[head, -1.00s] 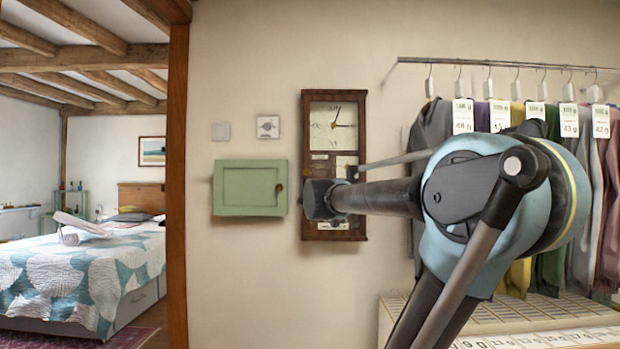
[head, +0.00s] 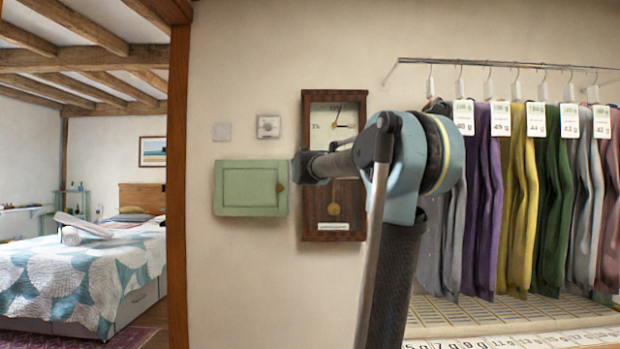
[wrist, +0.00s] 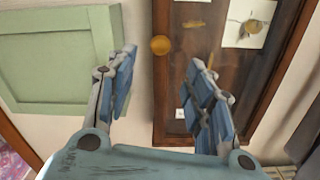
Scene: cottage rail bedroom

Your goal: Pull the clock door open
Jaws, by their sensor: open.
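The clock (head: 334,236) is a tall dark wooden wall case with a glazed front, a white dial at the top and a gold pendulum bob (head: 333,209) below. Its door looks shut. My gripper (head: 298,166) is in front of the clock's left edge and hides part of its middle. In the wrist view my gripper (wrist: 160,75) is open and empty, its two fingers apart. A round brass knob (wrist: 161,45) shows between and beyond the fingertips, over the left edge of the clock (wrist: 160,110). I cannot tell how far off it is.
Clothes (head: 515,200) hang from a rail on the right. A wooden post (head: 177,180) stands left.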

